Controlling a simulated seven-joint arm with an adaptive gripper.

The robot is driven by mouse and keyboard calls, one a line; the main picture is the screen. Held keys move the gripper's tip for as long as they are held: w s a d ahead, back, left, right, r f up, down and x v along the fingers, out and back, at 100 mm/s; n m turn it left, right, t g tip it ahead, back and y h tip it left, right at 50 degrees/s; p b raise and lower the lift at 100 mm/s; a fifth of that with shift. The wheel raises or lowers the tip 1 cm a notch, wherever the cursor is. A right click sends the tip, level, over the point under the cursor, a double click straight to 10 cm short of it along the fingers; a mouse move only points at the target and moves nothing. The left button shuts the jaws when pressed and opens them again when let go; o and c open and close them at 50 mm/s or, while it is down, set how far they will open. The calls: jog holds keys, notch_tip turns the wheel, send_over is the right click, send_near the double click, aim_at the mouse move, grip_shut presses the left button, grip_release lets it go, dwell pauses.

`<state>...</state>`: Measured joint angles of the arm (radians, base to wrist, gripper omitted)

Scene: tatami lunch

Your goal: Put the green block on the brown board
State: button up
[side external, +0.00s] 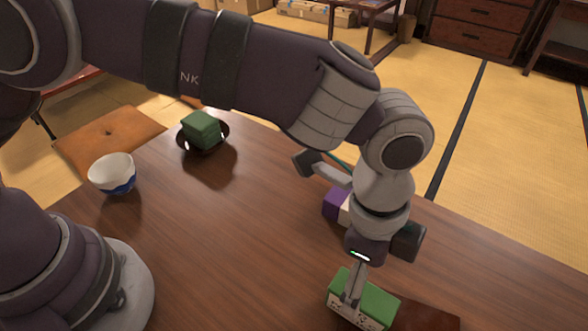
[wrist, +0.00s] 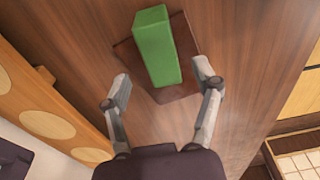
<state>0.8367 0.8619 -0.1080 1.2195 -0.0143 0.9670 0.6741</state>
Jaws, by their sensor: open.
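A long green block (side external: 378,299) with a pale, speckled side is at the bottom of the side view. In the wrist view, the green block (wrist: 155,45) overlaps the brown board (wrist: 189,35), which shows around it. In the side view the brown board (side external: 430,318) shows just right of the block. The block appears to rest on the board, though its underside is hidden. My gripper (wrist: 163,78) is open, its fingers apart on either side of the block's near end. In the side view my gripper (side external: 356,285) is low over the block, with one finger in front of its side.
A green cube (side external: 202,128) sits on a dark dish (side external: 183,146) at the back left. A white and blue cup (side external: 112,174) stands left of it. A purple and white object (side external: 334,202) is partly behind my arm. The wooden table's (side external: 215,240) middle is clear.

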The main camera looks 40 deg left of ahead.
jog(key=r, duration=0.2)
jog(key=a+r, duration=0.1)
jog(key=r, duration=0.2)
jog(key=shift+w+r, duration=0.15)
jog(key=shift+r, duration=0.15)
jog(key=w+a+r+n+t, duration=0.25)
jog(key=a+r+n, duration=0.45)
jog(key=a, duration=0.5)
jog(key=s+a+n+t, duration=0.1)
jog(key=s+a+n, duration=0.2)
jog(key=a+n, duration=0.2)
jog(key=s+a+n+t+y, duration=0.1)
jog(key=s+a+n, duration=0.3)
jog(key=a, duration=0.6)
jog(key=shift+s+a+n+t, duration=0.2)
jog(key=shift+n+t, duration=0.35)
jog(key=shift+n, duration=0.45)
